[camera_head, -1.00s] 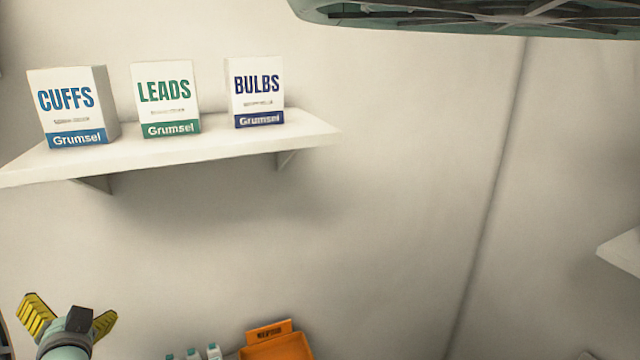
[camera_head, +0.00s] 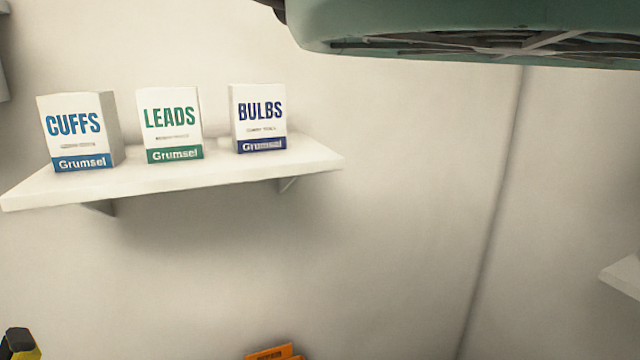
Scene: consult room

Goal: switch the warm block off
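No warm block shows in the head view, and no switch can be made out. A small black and yellow piece at the bottom left corner (camera_head: 20,345) looks like part of my gripper. Its fingertips are cut off by the frame edge, so its opening cannot be seen.
A white wall shelf (camera_head: 235,170) holds a CUFFS box (camera_head: 78,130), a LEADS box (camera_head: 170,125) and a BULBS box (camera_head: 258,118). An orange bin (camera_head: 275,352) peeks in at the bottom. A green grilled body (camera_head: 470,28) hangs at the top right. Another shelf edge (camera_head: 625,275) is at right.

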